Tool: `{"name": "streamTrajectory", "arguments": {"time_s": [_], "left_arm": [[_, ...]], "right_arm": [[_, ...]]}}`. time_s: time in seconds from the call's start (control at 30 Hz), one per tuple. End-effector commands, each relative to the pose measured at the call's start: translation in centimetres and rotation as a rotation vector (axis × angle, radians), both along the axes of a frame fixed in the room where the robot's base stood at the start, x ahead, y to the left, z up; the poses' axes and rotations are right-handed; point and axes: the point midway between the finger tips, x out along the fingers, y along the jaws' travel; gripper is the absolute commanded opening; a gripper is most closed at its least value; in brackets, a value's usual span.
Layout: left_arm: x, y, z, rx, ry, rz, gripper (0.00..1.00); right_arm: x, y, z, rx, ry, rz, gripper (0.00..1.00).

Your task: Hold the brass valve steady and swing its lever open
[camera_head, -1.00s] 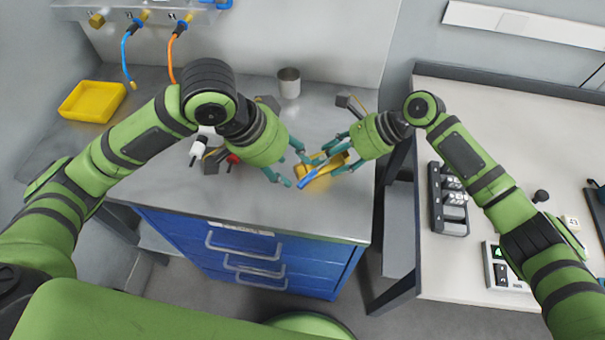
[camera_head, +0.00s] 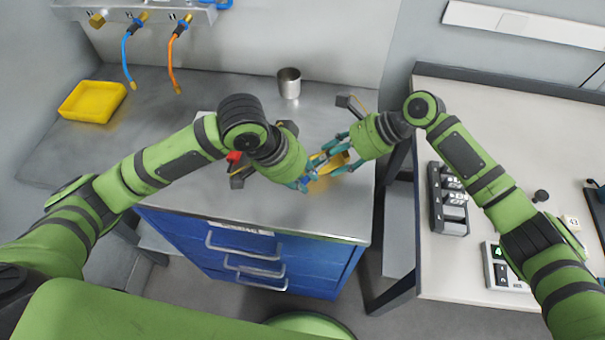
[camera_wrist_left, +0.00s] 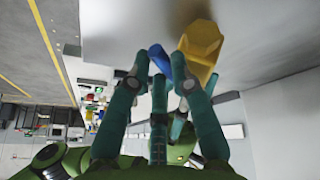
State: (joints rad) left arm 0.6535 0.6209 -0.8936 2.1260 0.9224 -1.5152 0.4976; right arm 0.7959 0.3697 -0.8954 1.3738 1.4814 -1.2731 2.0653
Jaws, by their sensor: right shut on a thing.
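The brass valve (camera_head: 337,161) is above the right front part of the steel worktop. My right gripper (camera_head: 338,153) is shut on its body from the right. The valve's blue lever (camera_head: 312,176) points toward the lower left and is mostly hidden by my left gripper (camera_head: 306,180). In the left wrist view, the valve's yellow body (camera_wrist_left: 200,42) is at the top right, just beyond the fingertips. The blue lever (camera_wrist_left: 158,58) shows between the fingertips of my left gripper (camera_wrist_left: 160,66). These fingers are apart, on both sides of the lever; contact is unclear.
A steel cup (camera_head: 289,84) stands at the back of the worktop (camera_head: 215,190). A yellow tray (camera_head: 92,102) is at the far left. Blue and orange hoses (camera_head: 172,62) hang from the wall. Blue drawers (camera_head: 245,252) are below. A second bench (camera_head: 480,120) is at right.

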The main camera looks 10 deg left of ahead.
Motion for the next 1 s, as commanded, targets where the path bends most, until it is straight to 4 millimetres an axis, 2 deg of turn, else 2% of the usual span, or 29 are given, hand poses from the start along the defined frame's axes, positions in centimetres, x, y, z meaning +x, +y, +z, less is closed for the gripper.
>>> {"name": "streamTrajectory", "arguments": {"time_s": [0.03, 0.23, 0.5, 0.77, 0.8, 0.87, 1.0], "left_arm": [[0.1, 0.0, 0.0, 0.000, -0.003, 0.001, 0.00], [0.3, 0.1, 0.1, 0.008, -0.001, -0.017, 0.00], [1.2, 0.9, 0.7, 0.071, 0.040, -0.173, 0.00], [1.3, 1.1, 0.8, 0.076, 0.040, -0.182, 0.00], [1.3, 1.1, 0.8, 0.076, 0.038, -0.181, 0.26], [1.4, 1.1, 0.8, 0.077, 0.038, -0.181, 0.47], [1.3, 1.1, 0.7, 0.078, 0.042, -0.180, 0.47]], "right_arm": [[-0.5, -0.3, -0.8, -0.015, 0.014, 0.005, 0.03], [-0.5, -0.3, -0.8, -0.015, 0.014, 0.006, 0.03], [-0.5, -0.2, -0.8, -0.015, 0.012, 0.008, 0.04], [-0.5, -0.2, -0.8, -0.015, 0.007, 0.012, 0.04], [-0.5, -0.2, -0.8, -0.015, 0.007, 0.012, 0.04], [-0.5, -0.2, -0.8, -0.015, 0.007, 0.012, 0.04], [-0.4, -0.3, -0.8, -0.016, 0.007, 0.011, 0.04]]}}
